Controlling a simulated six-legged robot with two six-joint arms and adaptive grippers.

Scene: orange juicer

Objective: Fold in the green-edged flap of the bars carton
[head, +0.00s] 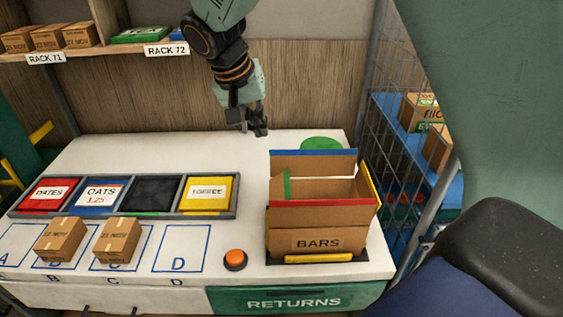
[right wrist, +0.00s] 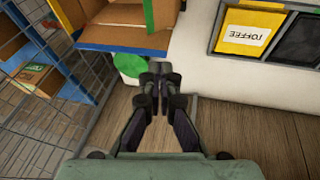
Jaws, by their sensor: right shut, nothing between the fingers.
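The bars carton (head: 318,241) stands open at the right of the table. Its green-edged flap (head: 287,184) is on the left side and leans inward over the opening; its green edge also shows in the right wrist view (right wrist: 148,14). The blue-edged flap (head: 314,163) at the back, the red-edged flap (head: 322,211) at the front and the yellow-edged flap (head: 371,189) at the right stand outward. My right gripper (head: 255,130) is shut and empty, behind and left of the carton, apart from it. It also shows in the right wrist view (right wrist: 160,76). My left gripper is out of view.
A green disc (head: 322,144) lies behind the carton. A divided tray (head: 125,213) with coloured compartments is left of the carton. Two small boxes (head: 117,240) and an orange button (head: 235,260) are in front. A wire mesh (head: 385,110) stands at the right. The back left tabletop is clear.

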